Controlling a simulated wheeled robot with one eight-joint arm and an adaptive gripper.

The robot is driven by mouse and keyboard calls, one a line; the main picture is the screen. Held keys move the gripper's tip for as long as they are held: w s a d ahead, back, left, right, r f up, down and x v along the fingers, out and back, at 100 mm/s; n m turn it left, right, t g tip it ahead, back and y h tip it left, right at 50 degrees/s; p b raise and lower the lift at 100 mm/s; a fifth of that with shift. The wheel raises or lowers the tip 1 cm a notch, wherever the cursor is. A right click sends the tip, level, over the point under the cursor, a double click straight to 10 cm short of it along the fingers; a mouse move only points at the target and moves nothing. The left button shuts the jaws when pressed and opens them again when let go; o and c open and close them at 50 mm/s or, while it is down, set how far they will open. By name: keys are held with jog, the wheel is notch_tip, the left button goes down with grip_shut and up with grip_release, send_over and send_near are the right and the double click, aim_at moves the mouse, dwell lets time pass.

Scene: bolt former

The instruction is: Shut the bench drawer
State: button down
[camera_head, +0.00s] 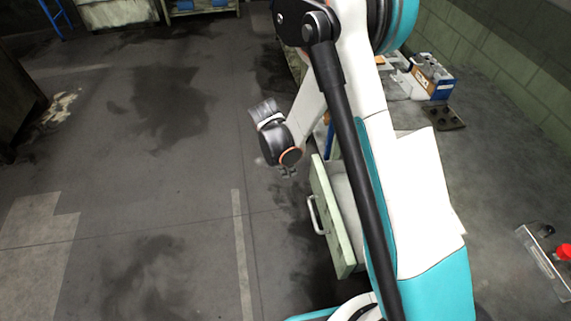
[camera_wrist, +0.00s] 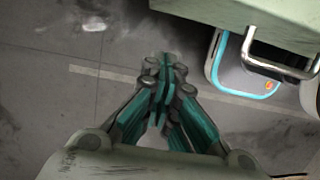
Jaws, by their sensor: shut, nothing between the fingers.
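The bench drawer (camera_head: 335,222) is pale green and stands out from the bench, with part of its inside showing behind the front panel. Its metal bar handle (camera_head: 314,214) is on the panel's left face. My arm hides the drawer's right part. My gripper (camera_head: 288,173) is just beyond the panel's far end, up and left of the handle, and appears apart from the drawer. In the wrist view my gripper (camera_wrist: 168,68) has its fingers together and empty. The drawer (camera_wrist: 245,14) is at upper right there, with the handle (camera_wrist: 278,62) below its edge.
The grey bench top (camera_head: 495,165) lies at right, with a blue and white box (camera_head: 432,76), a dark tray (camera_head: 443,117) and a box with a red button (camera_head: 564,251). The stained floor (camera_head: 150,190) to the left is wide and clear.

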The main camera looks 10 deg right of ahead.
jog(key=d, duration=0.1)
jog(key=d+f+b, duration=0.1)
jog(key=d, duration=0.1)
jog(key=d+f, duration=0.1)
jog(key=shift+d+f, duration=0.1)
jog(key=shift+d, duration=0.2)
